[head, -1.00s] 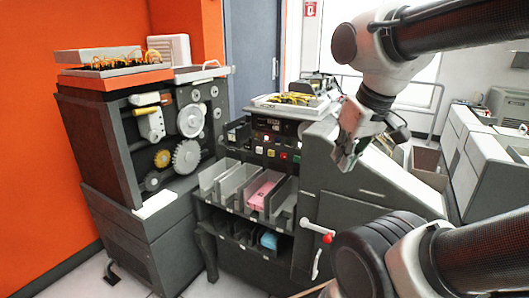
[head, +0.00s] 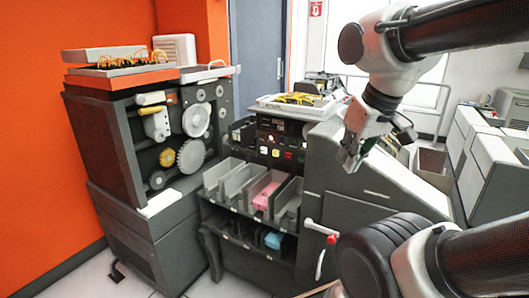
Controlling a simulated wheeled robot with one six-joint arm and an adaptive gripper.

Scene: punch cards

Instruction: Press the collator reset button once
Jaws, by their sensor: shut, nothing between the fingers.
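The collator (head: 375,178) is a dark grey machine in the middle, with a small black panel carrying a few coloured buttons. A red button (head: 289,155) sits at the lower right of the panel, a white lit one (head: 275,139) above it, and a yellow-white one (head: 263,150) to the left. Their labels are too small to read, so I cannot tell which is the reset. My gripper (head: 347,166) is shut and empty, pointing down in front of the sloped grey housing, to the right of the buttons and apart from them.
Card pockets (head: 243,185) below the panel hold a pink stack (head: 266,195); a blue stack (head: 274,240) lies lower. A red-knobbed white lever (head: 322,234) projects at the right. A geared machine (head: 150,150) stands left. A wired board (head: 296,101) lies on top.

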